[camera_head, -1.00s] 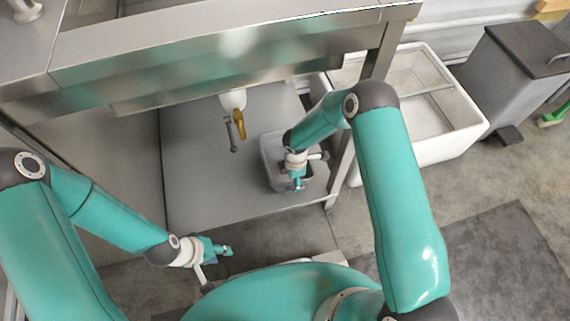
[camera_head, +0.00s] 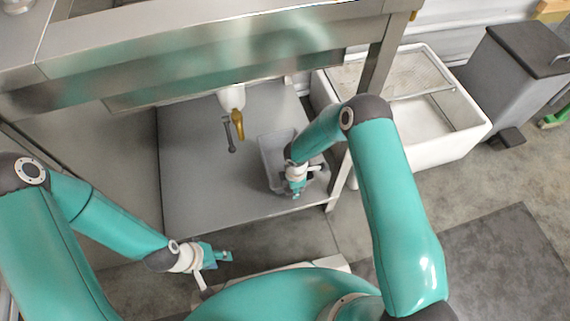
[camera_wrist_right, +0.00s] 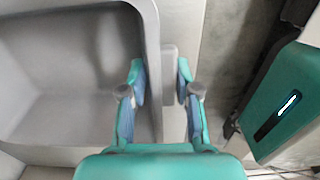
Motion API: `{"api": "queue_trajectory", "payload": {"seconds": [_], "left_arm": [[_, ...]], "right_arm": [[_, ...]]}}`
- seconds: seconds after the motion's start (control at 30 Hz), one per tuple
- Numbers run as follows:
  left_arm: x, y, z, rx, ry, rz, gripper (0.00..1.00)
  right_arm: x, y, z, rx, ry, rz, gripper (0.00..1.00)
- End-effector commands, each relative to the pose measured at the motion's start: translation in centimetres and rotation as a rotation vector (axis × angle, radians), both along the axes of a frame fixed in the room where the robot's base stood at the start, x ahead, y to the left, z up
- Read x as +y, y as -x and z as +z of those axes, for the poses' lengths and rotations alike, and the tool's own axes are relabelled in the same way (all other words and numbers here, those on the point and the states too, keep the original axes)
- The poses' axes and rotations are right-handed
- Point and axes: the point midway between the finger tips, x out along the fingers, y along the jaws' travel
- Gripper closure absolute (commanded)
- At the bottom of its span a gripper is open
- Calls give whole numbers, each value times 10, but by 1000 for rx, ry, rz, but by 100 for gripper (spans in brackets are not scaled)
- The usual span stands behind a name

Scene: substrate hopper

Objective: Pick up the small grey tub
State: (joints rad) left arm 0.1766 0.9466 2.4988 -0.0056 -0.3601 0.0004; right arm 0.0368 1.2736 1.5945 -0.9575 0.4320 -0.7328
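The small grey tub (camera_head: 273,160) stands on the grey lower shelf under the steel hopper in the head view. My right gripper (camera_head: 298,190) is over the tub's right side and hides part of it. In the right wrist view the tub (camera_wrist_right: 70,110) fills the left half. My right gripper (camera_wrist_right: 161,75) is open there, with one finger on the inner side of the tub's wall and the other on the outer side. A gap shows between the fingers and the wall. My left gripper (camera_head: 224,256) is low at the left, away from the tub; its finger opening is too small to judge.
The hopper's outlet (camera_head: 232,98) with a yellow part hangs above the shelf (camera_head: 195,180), left of the tub. A steel leg (camera_head: 342,178) stands close to the right arm. A white trough (camera_head: 430,150) and a grey pedal bin (camera_head: 515,80) are at the right.

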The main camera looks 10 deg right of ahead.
Motion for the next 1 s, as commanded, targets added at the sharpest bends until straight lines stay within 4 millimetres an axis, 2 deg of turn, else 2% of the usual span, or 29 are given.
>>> {"api": "queue_trajectory", "payload": {"seconds": [0.03,0.13,0.17,0.67,0.87,1.0], "left_arm": [[0,0,0,0,0,0,60],[0,0,0,0,0,0,60],[0,0,0,0,0,0,60],[0,0,1,0,0,0,60],[0,0,8,0,0,0,60],[0,0,17,0,0,0,60]], "right_arm": [[0,0,0,0,0,0,82],[0,0,0,1,0,0,99],[0,0,0,1,0,0,100],[0,0,3,-1,0,0,100],[0,0,16,0,1,0,100],[0,0,35,-1,1,0,100]]}}
